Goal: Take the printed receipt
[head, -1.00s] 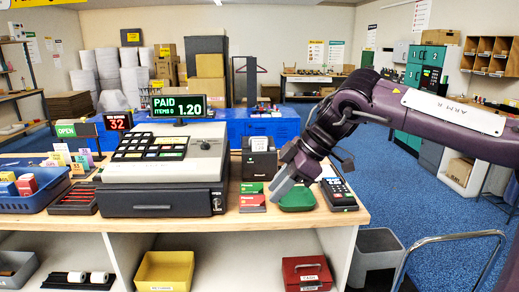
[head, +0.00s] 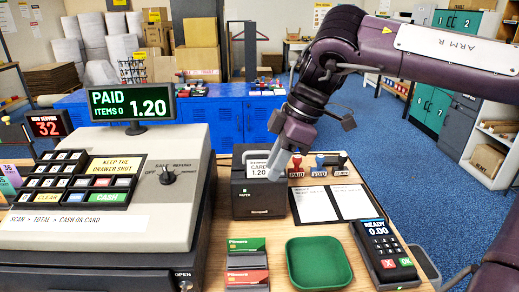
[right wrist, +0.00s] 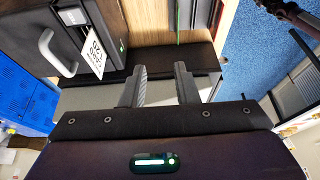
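The printed receipt (head: 257,166) is a white slip reading 1.20, standing up out of the black receipt printer (head: 258,202) on the counter. It also shows in the right wrist view (right wrist: 93,62), left of the fingers. My right gripper (head: 285,167) is just right of the receipt in the head view, its fingers pointing down. In the right wrist view the two fingers (right wrist: 162,84) stand apart with nothing between them. Whether a finger touches the slip is hard to tell in the head view; in the wrist view they look apart. My left gripper is out of view.
The register (head: 107,190) stands left of the printer. Stamps (head: 319,167) and a white two-part sheet (head: 334,204) lie to the right. A green tray (head: 318,263), card packs (head: 247,264) and a card reader (head: 384,252) are in front.

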